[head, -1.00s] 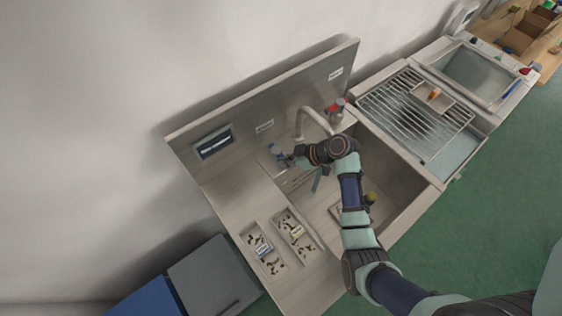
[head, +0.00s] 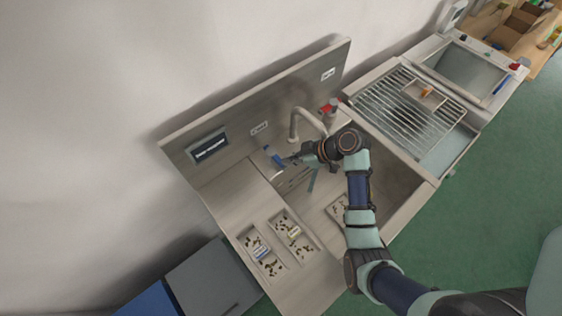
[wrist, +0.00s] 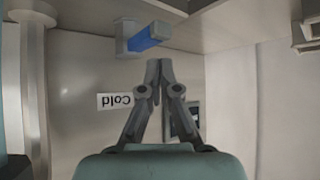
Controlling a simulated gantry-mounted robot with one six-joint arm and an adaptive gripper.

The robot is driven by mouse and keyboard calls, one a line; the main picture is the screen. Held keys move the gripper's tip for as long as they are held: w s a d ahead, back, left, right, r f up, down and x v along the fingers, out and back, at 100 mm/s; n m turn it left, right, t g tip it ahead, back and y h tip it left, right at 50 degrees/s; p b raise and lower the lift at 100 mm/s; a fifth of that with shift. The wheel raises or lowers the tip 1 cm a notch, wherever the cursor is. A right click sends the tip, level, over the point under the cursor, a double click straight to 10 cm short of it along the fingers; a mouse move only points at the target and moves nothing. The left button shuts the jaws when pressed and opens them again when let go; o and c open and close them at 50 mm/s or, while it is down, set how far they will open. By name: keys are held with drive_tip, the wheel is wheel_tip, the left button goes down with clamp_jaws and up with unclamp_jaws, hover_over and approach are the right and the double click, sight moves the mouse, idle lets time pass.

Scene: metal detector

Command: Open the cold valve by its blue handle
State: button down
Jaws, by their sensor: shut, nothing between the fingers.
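The blue handle (head: 274,156) is on the cold valve at the back of the sink counter, left of the faucet. In the wrist view the blue handle (wrist: 150,38) is a blue bar on a grey mount, just beyond my fingertips. My gripper (wrist: 159,64) is shut and empty, its fingertips together just short of the handle in the picture; I cannot tell whether they touch it. In the head view my gripper (head: 291,161) is just right of the handle. A "Cold" label (wrist: 122,101) shows upside down on the panel.
The sink basin (head: 392,188) lies under my arm. Two trays of small dark pieces (head: 262,250) are on the front left counter. A wire rack (head: 402,107) is farther right.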

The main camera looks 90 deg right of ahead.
drive_tip(key=v, duration=0.7)
drive_tip(key=shift+s+r, duration=0.2)
